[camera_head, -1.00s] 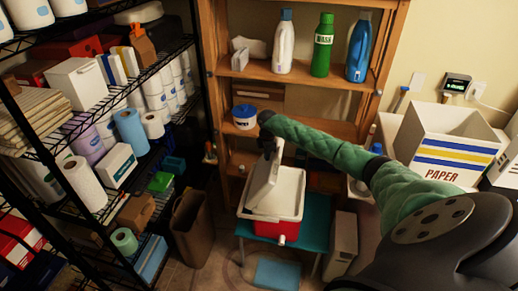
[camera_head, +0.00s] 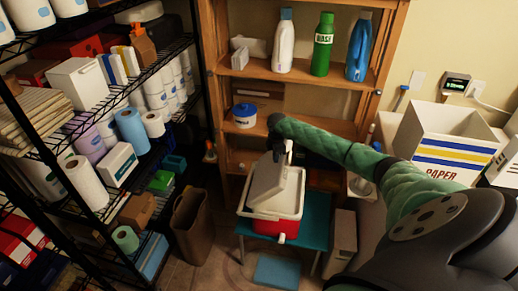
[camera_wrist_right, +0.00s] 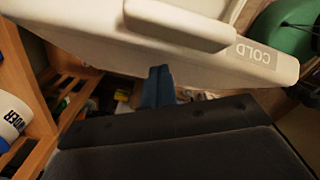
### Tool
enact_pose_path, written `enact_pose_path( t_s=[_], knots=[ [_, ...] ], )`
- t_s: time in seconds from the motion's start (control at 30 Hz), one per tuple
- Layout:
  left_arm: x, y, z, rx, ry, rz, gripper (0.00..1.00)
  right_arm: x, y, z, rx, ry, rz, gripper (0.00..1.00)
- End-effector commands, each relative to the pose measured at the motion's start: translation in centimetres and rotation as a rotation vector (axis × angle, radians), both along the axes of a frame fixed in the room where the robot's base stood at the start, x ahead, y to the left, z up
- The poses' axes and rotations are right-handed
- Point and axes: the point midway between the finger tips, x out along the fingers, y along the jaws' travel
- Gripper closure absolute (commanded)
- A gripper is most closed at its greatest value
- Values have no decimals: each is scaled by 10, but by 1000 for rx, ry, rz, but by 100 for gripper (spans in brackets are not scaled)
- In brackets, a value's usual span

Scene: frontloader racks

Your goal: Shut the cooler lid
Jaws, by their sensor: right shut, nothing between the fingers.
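The cooler (camera_head: 284,230) has a red body and a white rim, and stands on a small teal table. Its pale lid (camera_head: 268,186) is partly open, tilted up from the back of the rim. In the right wrist view the lid (camera_wrist_right: 215,42) fills the top, with a handle bulge and the word COLD. My right gripper (camera_head: 279,156) is at the upper edge of the lid, behind it. In the wrist view its shut, empty fingertips (camera_wrist_right: 161,72) reach the lid's edge; whether they touch is unclear. My left gripper is not in view.
A wooden shelf (camera_head: 300,76) with bottles stands behind the cooler. A wire rack (camera_head: 75,120) full of supplies is on the left, and a brown bin (camera_head: 190,226) stands between. A white PAPER box (camera_head: 440,145) is at the right. The floor in front is mostly clear.

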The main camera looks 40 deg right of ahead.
Motion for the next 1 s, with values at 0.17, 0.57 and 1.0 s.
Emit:
enact_pose_path(
  t_s=[0.17,0.57,1.0],
  knots=[
    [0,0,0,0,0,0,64,0,0,0,0,0,0,100],
    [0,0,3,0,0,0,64,-20,-18,-15,1,2,0,100],
    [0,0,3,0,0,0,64,-25,-23,-19,0,1,0,100]
  ],
)
